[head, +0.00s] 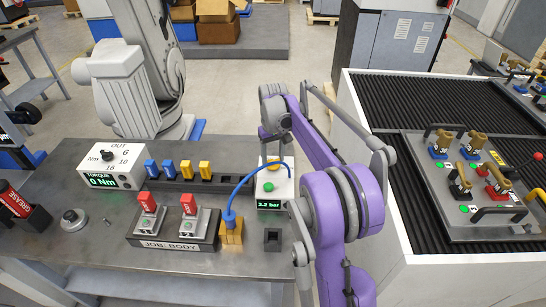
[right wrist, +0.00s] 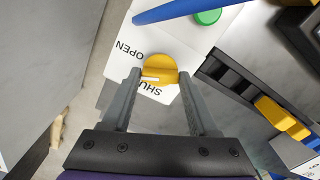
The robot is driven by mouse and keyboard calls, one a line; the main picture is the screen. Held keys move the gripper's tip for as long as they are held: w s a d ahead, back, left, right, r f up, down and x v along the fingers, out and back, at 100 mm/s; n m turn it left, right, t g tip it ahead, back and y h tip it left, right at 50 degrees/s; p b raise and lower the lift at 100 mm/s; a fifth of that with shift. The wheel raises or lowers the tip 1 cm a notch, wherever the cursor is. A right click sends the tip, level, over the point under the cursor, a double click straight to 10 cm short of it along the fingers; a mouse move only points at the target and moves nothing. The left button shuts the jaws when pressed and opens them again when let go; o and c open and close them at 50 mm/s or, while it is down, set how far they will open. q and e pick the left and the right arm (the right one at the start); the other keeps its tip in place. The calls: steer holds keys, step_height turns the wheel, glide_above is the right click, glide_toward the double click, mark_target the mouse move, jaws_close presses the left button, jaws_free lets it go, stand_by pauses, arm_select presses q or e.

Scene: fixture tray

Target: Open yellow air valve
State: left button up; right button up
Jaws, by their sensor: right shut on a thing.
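The yellow air valve is a round yellow knob (right wrist: 163,66) on a white panel lettered OPEN and SHUT. Its white mark points left in the right wrist view, between the two words and close to SHUT. My right gripper (right wrist: 159,76) is shut on the knob, one finger on each side. In the head view the valve sits at the back of the white air unit (head: 284,190), which reads 3.2 bar; the right gripper (head: 271,148) reaches it from above and partly hides it. My left gripper is not in view.
A blue hose (head: 234,190) arches from the air unit to a yellow block (head: 231,232). A green button (right wrist: 208,17) is near the knob. Blue and yellow pieces stand in a black rack (head: 228,184). Red clamps on the JOB: BODY fixture (head: 172,244) and a torque box (head: 112,172) lie left.

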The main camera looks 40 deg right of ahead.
mark_target(273, 160)
steer(key=m, duration=0.4)
steer(key=shift+m, duration=0.4)
stand_by(0.4)
steer(key=o, duration=1.4)
steer(key=shift+r, duration=0.15)
step_height(273, 160, up, 10)
steer(key=shift+r+p, duration=0.25)
steer(key=shift+p, duration=0.05)
steer(key=shift+a, duration=0.1)
